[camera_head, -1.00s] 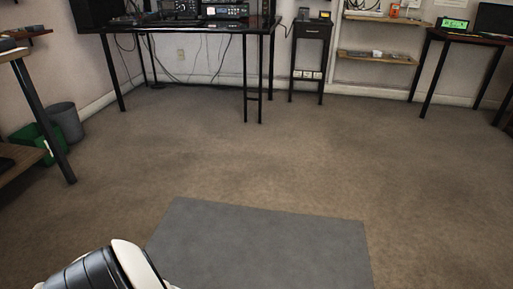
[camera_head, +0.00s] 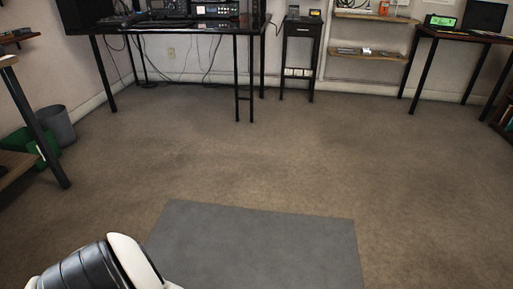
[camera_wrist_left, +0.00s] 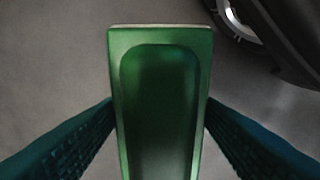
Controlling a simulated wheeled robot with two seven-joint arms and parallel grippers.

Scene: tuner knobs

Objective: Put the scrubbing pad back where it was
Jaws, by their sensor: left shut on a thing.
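In the left wrist view, a green rectangular block with a rounded recess, seemingly the scrubbing pad (camera_wrist_left: 160,100), is held between the two fingers of my left gripper (camera_wrist_left: 160,125). A thin pale edge shows along its top end. The fingers press on its two long sides, and its lower end is cut off by the frame. The floor lies blurred behind it. In the head view only a white and black part of my arm shows at the bottom left; neither gripper is visible there.
A black desk (camera_head: 190,27) with radio gear stands at the back, beside a small black stand (camera_head: 302,31). Wooden shelves (camera_head: 370,54) and another desk (camera_head: 465,36) are at the right. A grey bin (camera_head: 58,127) and green bin (camera_head: 22,143) are at the left. A grey mat (camera_head: 255,245) lies on open floor.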

